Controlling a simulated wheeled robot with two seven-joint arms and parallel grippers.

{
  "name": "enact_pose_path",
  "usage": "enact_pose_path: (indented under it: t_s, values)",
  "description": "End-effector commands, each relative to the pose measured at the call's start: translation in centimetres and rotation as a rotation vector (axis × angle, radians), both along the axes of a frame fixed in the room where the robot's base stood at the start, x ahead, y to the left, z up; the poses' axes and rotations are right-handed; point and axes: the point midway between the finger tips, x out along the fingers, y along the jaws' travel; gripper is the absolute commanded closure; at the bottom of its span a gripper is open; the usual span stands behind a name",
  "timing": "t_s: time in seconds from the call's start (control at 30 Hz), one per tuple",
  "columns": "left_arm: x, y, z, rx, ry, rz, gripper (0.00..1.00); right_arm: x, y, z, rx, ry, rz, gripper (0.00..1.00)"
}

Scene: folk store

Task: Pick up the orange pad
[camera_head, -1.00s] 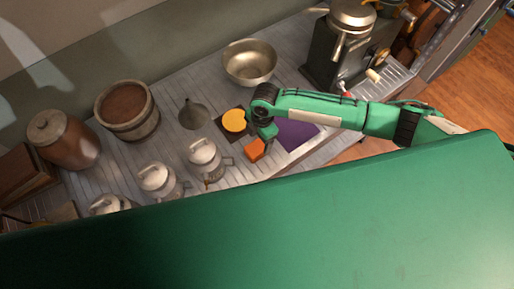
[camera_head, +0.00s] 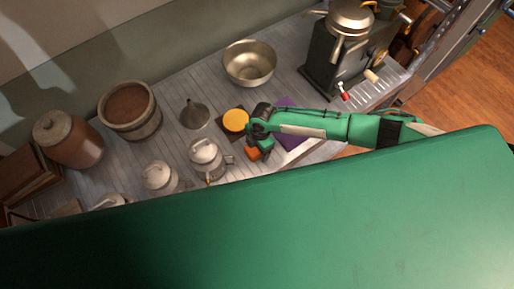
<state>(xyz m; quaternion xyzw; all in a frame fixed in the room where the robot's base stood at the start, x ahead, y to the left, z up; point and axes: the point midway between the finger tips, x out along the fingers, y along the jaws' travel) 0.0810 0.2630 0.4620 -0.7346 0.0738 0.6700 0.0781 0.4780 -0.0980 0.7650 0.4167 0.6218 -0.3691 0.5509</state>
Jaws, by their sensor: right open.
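The orange pad (camera_head: 253,154) is a small orange block on the counter, left of the purple mat and right of a white lidded pot. My right gripper (camera_head: 260,146) is right over it and covers part of it from above. The gripper is open; whether its fingers touch the pad cannot be told. My left gripper is not in view.
A yellow disc (camera_head: 235,120) lies on a dark square behind the gripper. The purple mat (camera_head: 293,140) is partly under my arm. A white pot (camera_head: 206,157) stands close on the left. A metal bowl (camera_head: 249,63), a funnel (camera_head: 194,115) and a grinder machine (camera_head: 338,55) stand farther back.

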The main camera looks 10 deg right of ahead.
Motion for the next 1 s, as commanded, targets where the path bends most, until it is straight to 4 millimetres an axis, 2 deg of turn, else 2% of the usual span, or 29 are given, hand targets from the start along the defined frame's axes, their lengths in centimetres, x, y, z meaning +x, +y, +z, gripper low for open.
enact_pose_path:
  t_s: [0.8,0.83,1.0]
  values:
    - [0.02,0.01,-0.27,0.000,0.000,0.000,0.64,0.01,-0.03,-0.47,0.000,0.000,-0.001,0.20]
    - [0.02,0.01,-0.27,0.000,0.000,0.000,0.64,0.01,-0.03,-0.47,0.000,0.000,-0.001,0.22]
    - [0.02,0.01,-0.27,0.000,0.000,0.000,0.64,0.01,-0.02,-0.47,0.000,0.000,-0.001,0.55]
